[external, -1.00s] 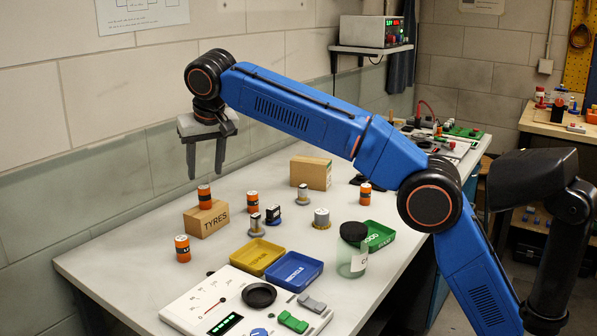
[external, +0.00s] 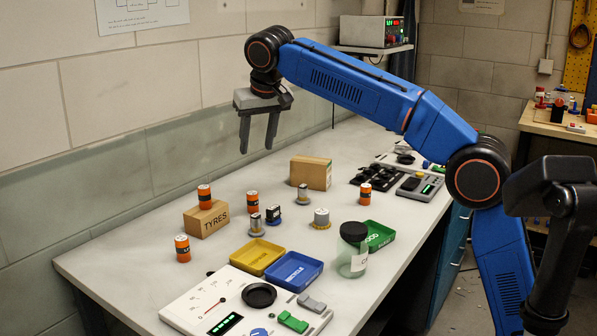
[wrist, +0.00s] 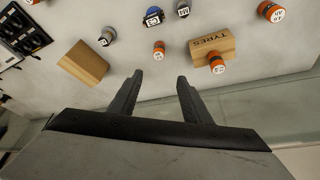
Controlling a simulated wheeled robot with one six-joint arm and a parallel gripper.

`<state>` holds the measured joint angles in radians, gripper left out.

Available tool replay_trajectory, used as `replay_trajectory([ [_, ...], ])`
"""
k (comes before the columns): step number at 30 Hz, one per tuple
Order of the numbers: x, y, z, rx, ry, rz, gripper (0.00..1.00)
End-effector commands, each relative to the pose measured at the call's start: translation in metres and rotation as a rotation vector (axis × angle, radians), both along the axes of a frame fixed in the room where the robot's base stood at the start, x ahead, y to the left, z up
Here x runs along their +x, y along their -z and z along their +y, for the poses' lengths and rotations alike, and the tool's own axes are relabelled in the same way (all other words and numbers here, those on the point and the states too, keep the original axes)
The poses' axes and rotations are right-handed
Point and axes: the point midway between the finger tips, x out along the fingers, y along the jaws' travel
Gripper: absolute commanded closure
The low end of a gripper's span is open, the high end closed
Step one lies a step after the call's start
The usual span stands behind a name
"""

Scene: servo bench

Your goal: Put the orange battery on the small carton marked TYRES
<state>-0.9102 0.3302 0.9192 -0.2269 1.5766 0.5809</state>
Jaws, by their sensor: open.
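The same battery (wrist: 217,63) and carton (wrist: 214,45) show right of centre in the wrist view. Other orange batteries stand on the bench: one left of the carton (external: 182,248), one behind it to the right (external: 253,202) and one farther right (external: 364,193). My gripper (external: 257,149) is open and empty, pointing down above the bench, to the right of the carton and well above it. In the wrist view its two fingers (wrist: 158,78) are apart with nothing between them.
A plain carton (external: 311,173) stands at the back. Yellow (external: 258,255), blue (external: 293,270) and green (external: 379,236) trays and a clear jar with a black lid (external: 353,250) lie nearer the front. Small motor-like parts (external: 321,218) stand mid-bench. The air around my gripper is clear.

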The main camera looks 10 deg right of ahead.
Motion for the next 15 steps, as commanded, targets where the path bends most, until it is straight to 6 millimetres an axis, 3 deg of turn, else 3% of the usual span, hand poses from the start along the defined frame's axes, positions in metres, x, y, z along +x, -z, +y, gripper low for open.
replay_trajectory([
  [1,0.006,-0.002,-0.030,0.000,0.013,0.000,0.56],
  [7,0.014,0.004,-0.129,-0.004,0.037,0.004,0.56],
  [15,-0.005,0.030,-0.256,-0.003,0.073,0.005,0.56],
])
